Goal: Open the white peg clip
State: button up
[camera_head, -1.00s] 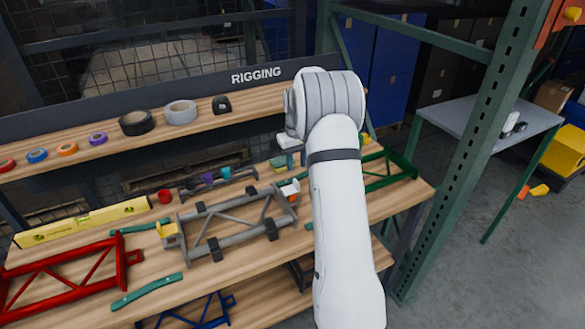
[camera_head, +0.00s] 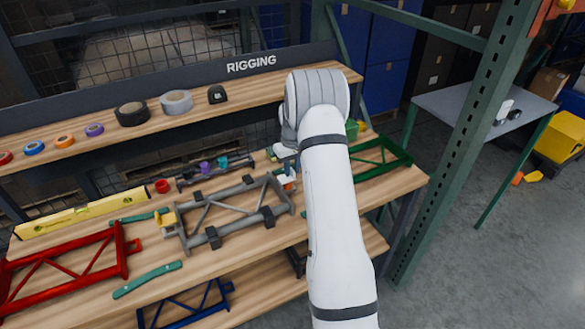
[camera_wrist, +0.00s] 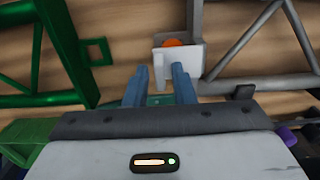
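The white peg clip (camera_wrist: 186,58) is at the top centre of the wrist view, a small white box shape with an orange piece (camera_wrist: 172,43) inside it. In the head view the clip (camera_head: 283,181) is small, at the right end of the grey frame (camera_head: 206,236), partly hidden by my arm. My gripper (camera_wrist: 161,80) shows two blue fingers with a gap between them and nothing held. The fingertips appear just short of the clip in the wrist view; I cannot tell whether they touch it. In the head view my arm hides most of the gripper.
A green frame (camera_head: 384,160) lies right of my arm, and a red frame (camera_head: 68,262) lies at the left. A yellow level (camera_head: 82,213), teal straps (camera_head: 147,279) and a yellow clip (camera_head: 167,218) share the bench. A shelf with tape rolls (camera_head: 176,101) runs behind.

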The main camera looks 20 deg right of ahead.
grip_shut()
